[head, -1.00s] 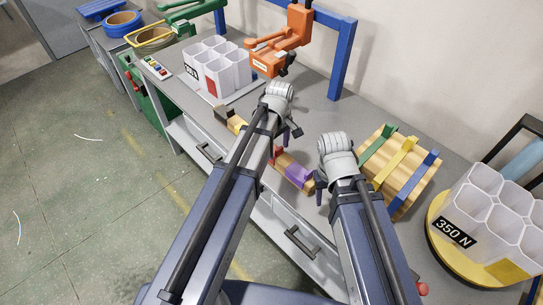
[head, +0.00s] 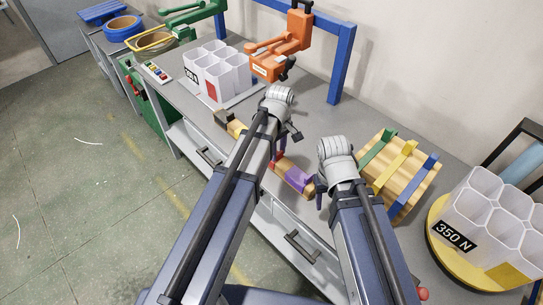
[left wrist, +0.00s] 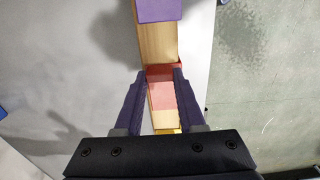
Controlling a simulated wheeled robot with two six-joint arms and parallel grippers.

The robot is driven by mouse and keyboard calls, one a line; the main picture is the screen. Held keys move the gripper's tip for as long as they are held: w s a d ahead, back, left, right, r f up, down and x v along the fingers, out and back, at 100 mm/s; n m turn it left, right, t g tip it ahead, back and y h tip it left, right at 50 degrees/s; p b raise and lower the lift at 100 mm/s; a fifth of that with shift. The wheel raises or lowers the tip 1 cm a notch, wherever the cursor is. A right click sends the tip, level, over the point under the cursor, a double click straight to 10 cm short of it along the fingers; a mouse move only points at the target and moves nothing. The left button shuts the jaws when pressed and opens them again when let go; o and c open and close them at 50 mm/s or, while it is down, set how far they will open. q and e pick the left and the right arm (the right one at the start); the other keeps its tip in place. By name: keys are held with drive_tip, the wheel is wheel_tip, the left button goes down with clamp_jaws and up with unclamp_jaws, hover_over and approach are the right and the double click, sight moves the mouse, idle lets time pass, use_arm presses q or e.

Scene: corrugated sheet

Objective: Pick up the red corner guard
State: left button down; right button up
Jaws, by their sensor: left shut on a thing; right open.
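The red corner guard (left wrist: 160,96) sits across a long wooden bar (left wrist: 155,42) in the left wrist view. A bit of the guard (head: 276,158) shows in the head view beside my left arm. My left gripper (left wrist: 161,80) is shut on the guard, with one purple finger along each side. My right gripper (head: 319,190) is open and empty near the bar's right end; its fingers are partly hidden by its wrist. A purple guard (head: 298,177) and a yellow guard (head: 237,128) sit on the same bar. My left arm hides the bar's middle.
The bar lies along the front of the grey bench (head: 325,120). A strapped wooden block (head: 400,170) and a white tube cluster (head: 487,215) on a yellow disc are at right. Another white cluster (head: 217,72) and an orange press (head: 290,45) stand at the back.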

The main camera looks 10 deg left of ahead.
use_arm(q)
drive_tip(key=shift+r, duration=0.1)
use_arm(e)
drive_tip(key=shift+r, duration=0.1)
use_arm(q)
wheel_tip(320, 180, up, 10)
drive_tip(key=p, duration=1)
use_arm(e)
wheel_tip(320, 180, up, 10)
use_arm(q)
drive_tip(key=shift+d, duration=0.1)
use_arm(e)
drive_tip(key=shift+d, duration=0.1)
